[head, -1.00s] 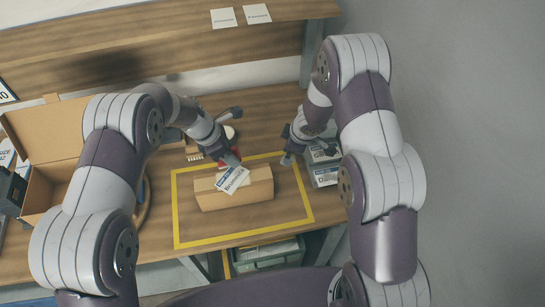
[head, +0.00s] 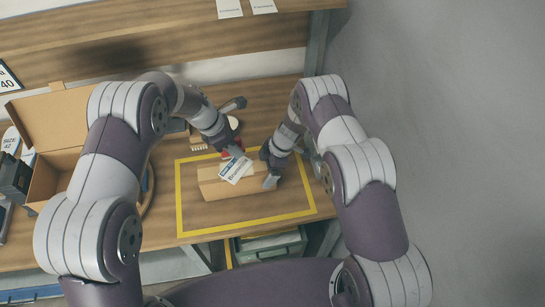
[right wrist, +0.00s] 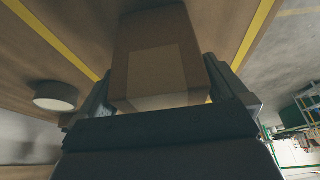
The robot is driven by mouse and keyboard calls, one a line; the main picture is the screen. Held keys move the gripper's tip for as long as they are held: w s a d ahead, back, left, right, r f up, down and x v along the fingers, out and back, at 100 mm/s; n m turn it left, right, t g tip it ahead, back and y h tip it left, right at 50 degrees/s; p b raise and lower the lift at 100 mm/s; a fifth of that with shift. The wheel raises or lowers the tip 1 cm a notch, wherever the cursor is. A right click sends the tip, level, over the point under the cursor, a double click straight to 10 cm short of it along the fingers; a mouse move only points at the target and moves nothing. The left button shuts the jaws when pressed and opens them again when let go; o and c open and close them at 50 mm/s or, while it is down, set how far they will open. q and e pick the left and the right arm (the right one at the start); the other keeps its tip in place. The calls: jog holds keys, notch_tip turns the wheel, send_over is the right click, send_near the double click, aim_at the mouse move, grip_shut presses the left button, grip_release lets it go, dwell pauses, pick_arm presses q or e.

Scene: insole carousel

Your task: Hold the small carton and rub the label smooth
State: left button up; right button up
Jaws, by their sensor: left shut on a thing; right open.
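The small carton (head: 213,187) is a closed brown box lying inside the yellow-outlined area of the bench. A white label (head: 236,171) with a blue band lies tilted over the carton's top. My left gripper (head: 235,154) is shut on the label's far edge; whether the label touches the carton is unclear. My right gripper (head: 270,169) is open at the carton's right end, with its fingers on either side of it. In the right wrist view the carton (right wrist: 160,50) sits between the two fingers, showing a paler rectangular patch at its end. Contact with the fingers cannot be told.
An open cardboard box (head: 52,182) stands at the left. A red item (head: 232,142), a brush (head: 198,148) and a pale round item (head: 233,122) are behind the carton. The yellow outline (head: 180,208) encloses bare wood in front. A shelf (head: 150,50) spans the back.

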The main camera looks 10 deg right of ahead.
jog(key=shift+x, duration=0.9)
jog(key=c, duration=0.9)
